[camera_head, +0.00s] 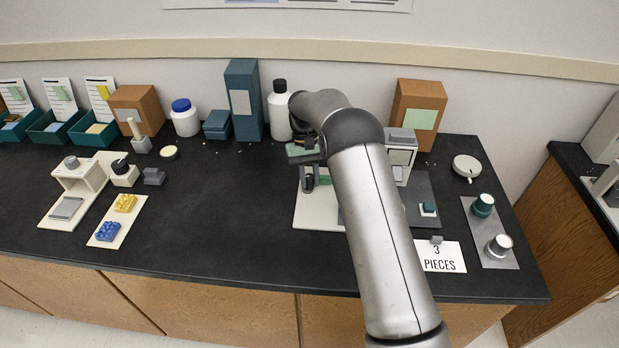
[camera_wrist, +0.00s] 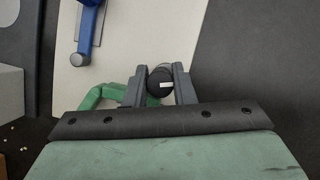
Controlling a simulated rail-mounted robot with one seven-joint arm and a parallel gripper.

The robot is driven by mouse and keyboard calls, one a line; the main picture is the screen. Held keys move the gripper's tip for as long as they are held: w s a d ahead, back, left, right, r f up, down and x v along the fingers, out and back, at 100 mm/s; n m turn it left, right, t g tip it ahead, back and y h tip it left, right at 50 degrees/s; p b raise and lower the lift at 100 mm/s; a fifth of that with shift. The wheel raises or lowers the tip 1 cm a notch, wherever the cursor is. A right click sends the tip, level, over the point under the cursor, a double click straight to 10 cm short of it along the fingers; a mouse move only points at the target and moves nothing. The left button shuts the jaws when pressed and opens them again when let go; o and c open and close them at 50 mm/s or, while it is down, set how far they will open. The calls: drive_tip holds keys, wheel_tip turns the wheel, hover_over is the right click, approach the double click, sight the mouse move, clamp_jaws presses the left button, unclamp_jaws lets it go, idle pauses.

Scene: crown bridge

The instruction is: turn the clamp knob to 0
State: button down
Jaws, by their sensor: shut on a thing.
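The clamp knob (camera_wrist: 158,78) is a round black knob with a short white mark in the wrist view. The mark lies on the knob's lower half, nearly level across the picture. My gripper (camera_wrist: 160,72) is shut on the knob, one dark finger on each side. A green curved part (camera_wrist: 108,93) shows beside and behind the left finger. In the head view my gripper (camera_head: 307,160) is over the left part of a cream base plate (camera_head: 310,218), and my arm covers much of the fixture. No numbers around the knob are readable.
A blue lever (camera_wrist: 86,35) lies on the cream plate near the fingers in the wrist view. A grey block-shaped unit (camera_head: 401,146) stands right of my arm. A "3 PIECES" card (camera_head: 437,262) lies at the front.

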drive_tip(key=n+h, duration=0.1)
drive_tip(key=n, duration=0.2)
drive_tip(key=n+t+h, duration=0.1)
drive_tip(key=n, duration=0.2)
idle(0.6)
drive_tip(key=c, duration=1.2)
unclamp_jaws()
drive_tip(key=shift+b, duration=0.3)
drive_tip(key=shift+d, duration=0.1)
